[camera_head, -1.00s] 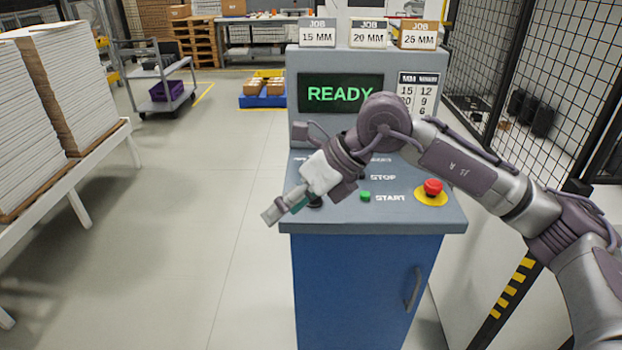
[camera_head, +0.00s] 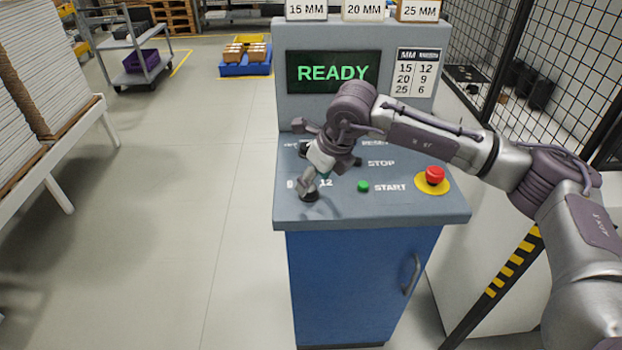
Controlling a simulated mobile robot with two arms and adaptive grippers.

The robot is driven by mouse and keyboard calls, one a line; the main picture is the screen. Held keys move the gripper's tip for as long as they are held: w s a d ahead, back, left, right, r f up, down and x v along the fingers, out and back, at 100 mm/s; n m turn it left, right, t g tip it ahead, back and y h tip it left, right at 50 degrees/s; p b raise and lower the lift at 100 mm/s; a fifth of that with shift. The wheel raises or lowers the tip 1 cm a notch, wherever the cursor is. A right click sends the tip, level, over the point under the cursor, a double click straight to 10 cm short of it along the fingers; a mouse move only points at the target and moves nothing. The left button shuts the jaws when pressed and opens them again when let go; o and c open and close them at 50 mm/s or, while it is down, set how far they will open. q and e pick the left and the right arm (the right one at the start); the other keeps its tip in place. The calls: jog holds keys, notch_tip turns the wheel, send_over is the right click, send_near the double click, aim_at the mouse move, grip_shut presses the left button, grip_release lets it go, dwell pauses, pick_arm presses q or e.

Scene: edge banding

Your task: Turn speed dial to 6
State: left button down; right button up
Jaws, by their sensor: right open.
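The dark speed dial (camera_head: 309,197) sits at the front left of the console's sloped top (camera_head: 385,209), with the printed marks 9 and 12 visible beside it. My right gripper (camera_head: 310,187) reaches down from above with its fingers open right at the dial. It covers much of the dial, so I cannot read where the dial points or tell whether the fingers touch it. A chart (camera_head: 416,73) pairs 15 with 12, 20 with 9 and 25 with 6. My left gripper is not in view.
A green start button (camera_head: 363,187) and a red emergency stop (camera_head: 434,176) on a yellow base lie right of the dial. The screen (camera_head: 333,72) reads READY. Job boxes (camera_head: 365,10) stand on the console. A mesh fence (camera_head: 560,60) rises at right.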

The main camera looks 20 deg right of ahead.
aim_at(309, 191)
jog(key=shift+w+a+f, duration=0.1)
jog(key=shift+w+f, duration=0.05)
jog(key=shift+f, duration=0.35)
jog(key=shift+w+f, duration=0.1)
jog(key=shift+f, duration=0.25)
jog(key=shift+w+a+f, duration=0.1)
jog(key=shift+f, duration=0.15)
jog(key=shift+w+f, duration=0.1)
jog(key=shift+c, duration=0.4)
jog(key=c, duration=1.1)
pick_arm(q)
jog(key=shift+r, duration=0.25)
pick_arm(e)
jog(key=shift+o, duration=0.2)
